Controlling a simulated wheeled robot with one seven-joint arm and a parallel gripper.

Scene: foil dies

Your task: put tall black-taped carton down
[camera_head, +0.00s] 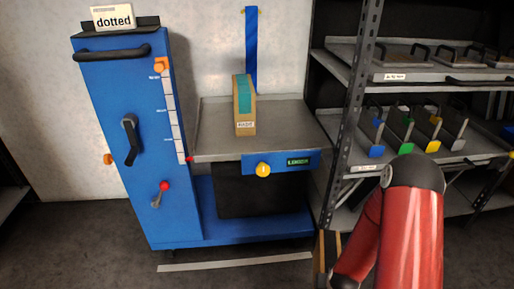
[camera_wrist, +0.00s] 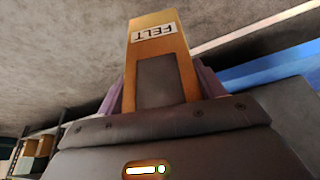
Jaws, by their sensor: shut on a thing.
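The tall black-taped carton (camera_head: 320,262) is a brown box with a dark stripe, at the bottom edge of the head view, partly cut off and beside my red arm. In the wrist view the carton (camera_wrist: 150,22) fills the top middle, with a white label reading FELT and a dark panel below it. My gripper (camera_wrist: 160,85) is shut on it, with a finger at each side. In the head view the carton is in front of the shelf rack, low and to the right of the blue machine. What is under it is hidden.
A blue machine (camera_head: 130,190) with a grey table (camera_head: 210,140) stands ahead. A teal-taped carton (camera_head: 244,105) stands upright on that table. A shelf rack (camera_head: 352,120) with handled plates stands at the right. A pale floor strip (camera_head: 235,262) lies before the machine.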

